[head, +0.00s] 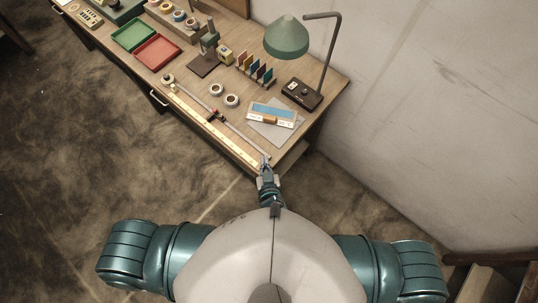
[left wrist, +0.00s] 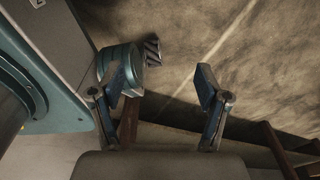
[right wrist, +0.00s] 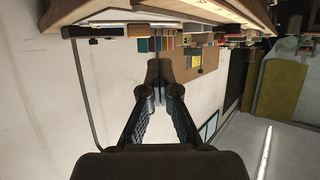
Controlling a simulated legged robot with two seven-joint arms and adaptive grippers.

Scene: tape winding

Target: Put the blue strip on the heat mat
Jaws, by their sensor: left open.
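A flat blue strip-like piece with a pale border (head: 273,109) lies on the table's right part, partly over a grey mat (head: 287,135). An orange-brown block sits along its near edge. A rack of upright coloured strips (head: 256,70) stands farther back and includes a blue one. I cannot tell which blue piece is the strip meant. My right gripper (head: 266,161) is at the table's near corner, by the end of a long pale ruler. In the right wrist view its fingertips (right wrist: 160,85) are together, with nothing clearly held. My left gripper (left wrist: 170,92) is open and empty over the floor.
Two tape rolls (head: 231,100), a pale ruler (head: 205,121) and a thin rod lie along the front. Green and red trays (head: 157,51) are farther left.

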